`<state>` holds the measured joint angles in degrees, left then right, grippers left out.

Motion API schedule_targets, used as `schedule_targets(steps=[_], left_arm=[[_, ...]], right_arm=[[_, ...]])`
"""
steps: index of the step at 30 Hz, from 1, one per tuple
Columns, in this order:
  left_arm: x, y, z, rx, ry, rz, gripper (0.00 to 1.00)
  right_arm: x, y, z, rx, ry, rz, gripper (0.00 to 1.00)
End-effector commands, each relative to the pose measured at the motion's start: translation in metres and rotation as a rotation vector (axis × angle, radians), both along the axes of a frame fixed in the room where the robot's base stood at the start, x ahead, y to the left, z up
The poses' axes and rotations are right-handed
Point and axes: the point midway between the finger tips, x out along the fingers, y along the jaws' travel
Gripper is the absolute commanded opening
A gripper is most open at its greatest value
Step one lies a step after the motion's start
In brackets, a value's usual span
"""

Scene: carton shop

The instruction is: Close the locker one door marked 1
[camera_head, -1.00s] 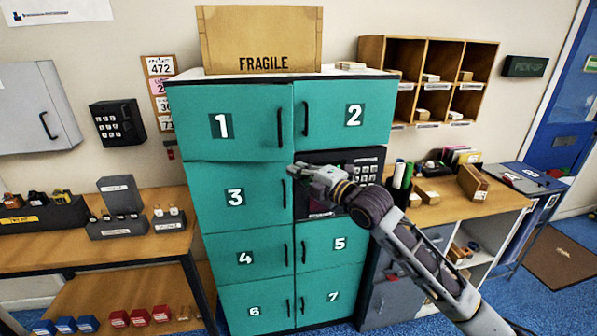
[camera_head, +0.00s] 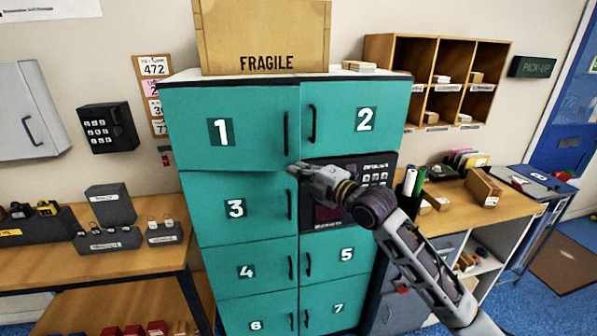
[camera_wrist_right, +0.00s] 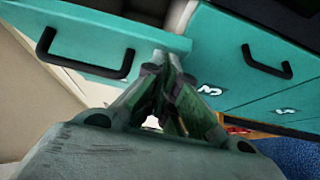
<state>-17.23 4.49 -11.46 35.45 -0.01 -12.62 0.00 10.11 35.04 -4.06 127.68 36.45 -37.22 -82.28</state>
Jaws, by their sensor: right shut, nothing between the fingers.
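The teal locker door marked 1 (camera_head: 250,140) is at the upper left of the locker block, with a dark upright handle at its right edge. Its lower edge looks slightly out from the front, so it appears a little ajar. In the right wrist view, a teal door with a dark handle (camera_wrist_right: 85,52) stands out at the upper left, beside the fingertips. My right gripper (camera_head: 293,170) is shut and empty at the lower right corner of door 1, above door 3's handle. It also shows in the right wrist view (camera_wrist_right: 166,66). Contact with the door cannot be told. My left gripper is out of view.
Door 2 (camera_head: 385,100) is right of door 1, above a dark keypad panel (camera_head: 378,172). Door 3 (camera_head: 215,205) is below. A FRAGILE carton (camera_head: 262,30) stands on top. Desks with small goods flank the lockers on both sides.

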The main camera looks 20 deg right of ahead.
Motion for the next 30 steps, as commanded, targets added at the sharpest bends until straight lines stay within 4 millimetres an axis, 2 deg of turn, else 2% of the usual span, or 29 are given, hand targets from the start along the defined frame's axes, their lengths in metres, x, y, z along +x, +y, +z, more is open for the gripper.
schedule_targets(steps=[7,19,30], left_arm=[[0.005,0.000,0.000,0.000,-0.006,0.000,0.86],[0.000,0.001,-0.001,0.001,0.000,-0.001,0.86],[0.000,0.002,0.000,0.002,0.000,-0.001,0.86]], right_arm=[[-0.001,-0.001,0.000,0.000,0.001,0.001,0.00],[0.000,-0.001,0.000,-0.001,0.000,0.001,0.00],[0.025,-0.009,0.000,-0.004,-0.001,0.005,0.00]])
